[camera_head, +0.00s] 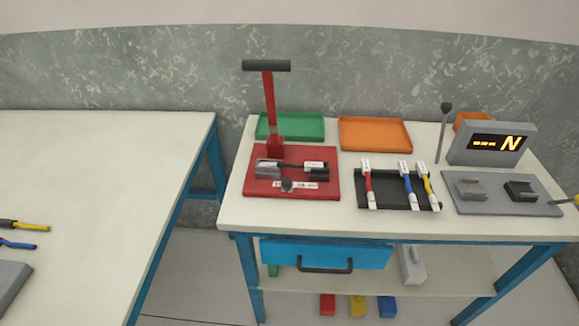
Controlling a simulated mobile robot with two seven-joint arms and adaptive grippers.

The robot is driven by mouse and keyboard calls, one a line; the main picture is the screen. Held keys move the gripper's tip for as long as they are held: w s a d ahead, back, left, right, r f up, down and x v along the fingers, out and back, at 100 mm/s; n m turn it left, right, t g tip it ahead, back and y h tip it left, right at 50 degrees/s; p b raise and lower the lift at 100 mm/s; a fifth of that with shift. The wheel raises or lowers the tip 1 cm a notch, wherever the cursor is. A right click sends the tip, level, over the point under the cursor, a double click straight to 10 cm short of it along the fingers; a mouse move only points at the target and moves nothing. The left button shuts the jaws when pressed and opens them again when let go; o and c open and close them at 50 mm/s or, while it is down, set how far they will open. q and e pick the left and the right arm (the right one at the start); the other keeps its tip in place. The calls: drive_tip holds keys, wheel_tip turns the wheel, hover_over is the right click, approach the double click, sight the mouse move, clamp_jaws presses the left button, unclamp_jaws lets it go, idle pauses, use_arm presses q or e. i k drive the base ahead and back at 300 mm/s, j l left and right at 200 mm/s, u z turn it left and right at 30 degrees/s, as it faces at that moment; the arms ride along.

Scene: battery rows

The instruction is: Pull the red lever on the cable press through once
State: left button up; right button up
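The cable press has a red base plate (262,187) at the left of the right-hand table. Its red lever (270,105) stands upright at the back of the base and carries a dark crossbar handle (267,66) on top. A dark cable with white end pieces (314,165) lies across grey and black blocks on the base. A small white labelled strip and a dark knob (287,185) sit at the base's front. Neither of my grippers shows in the head view.
A black rack (400,204) holds red, blue and yellow cables. A green tray (297,136) and an orange tray (352,149) lie behind. The left table (103,170) is mostly bare; a gap separates the tables.

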sight(267, 67)
drive_tip(key=i+l, duration=0.1)
drive_tip(key=l, duration=0.45)
drive_tip(key=i+l+u, duration=0.1)
drive_tip(key=l, duration=0.4)
drive_tip(key=i+l, duration=0.15)
drive_tip(key=l, duration=0.4)
drive_tip(key=u, duration=2.15)
